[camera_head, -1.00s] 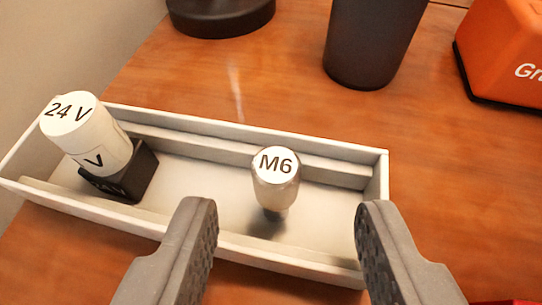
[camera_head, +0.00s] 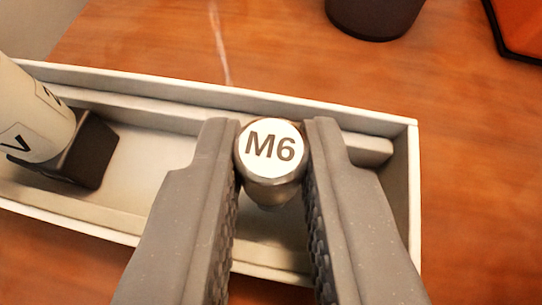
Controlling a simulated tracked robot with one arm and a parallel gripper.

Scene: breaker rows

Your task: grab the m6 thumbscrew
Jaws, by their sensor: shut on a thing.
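The M6 thumbscrew (camera_head: 271,152) is a silvery metal knob with a round white top marked "M6". It stands about upright over the right part of a white tray (camera_head: 412,190). My gripper (camera_head: 271,155) is shut on the thumbscrew, with one grey finger on its left side and one on its right. The lower end of the thumbscrew is largely hidden, so I cannot tell whether it touches the tray floor.
A pale cylinder (camera_head: 30,115) marked "V" and a black block (camera_head: 88,152) sit at the tray's left end. A dark cup (camera_head: 375,15) and an orange box (camera_head: 520,25) stand behind.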

